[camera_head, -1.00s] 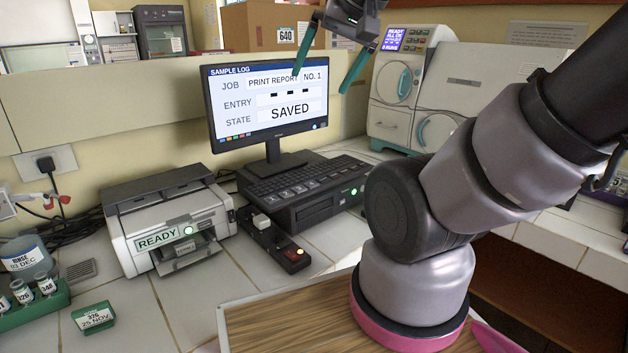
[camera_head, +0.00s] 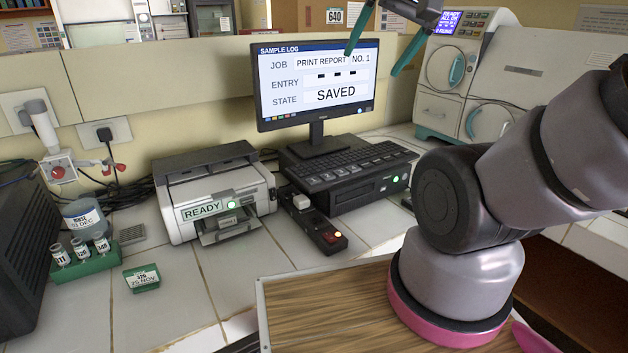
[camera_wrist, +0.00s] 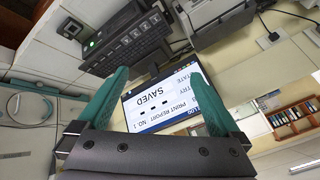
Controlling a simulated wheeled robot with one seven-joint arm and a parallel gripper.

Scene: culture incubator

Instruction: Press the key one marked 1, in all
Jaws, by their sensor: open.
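My gripper (camera_head: 382,52) is open and empty, with two teal fingers, high in front of the monitor's upper right in the head view. The keyboard (camera_head: 345,168) lies on a black box below the monitor (camera_head: 318,84). Its front row has several larger keys; their markings are too small to read in the head view. In the wrist view the keyboard (camera_wrist: 122,46) shows upper left, beyond the fingers, upside down. The monitor reads SAMPLE LOG, JOB PRINT REPORT NO. 1, ENTRY with three dashes, STATE SAVED. My gripper is well apart from the keyboard.
A printer (camera_head: 212,194) showing READY stands left of the keyboard. A white instrument (camera_head: 470,75) stands at the right. Green vial rack (camera_head: 88,262) and green box (camera_head: 142,278) sit at left.

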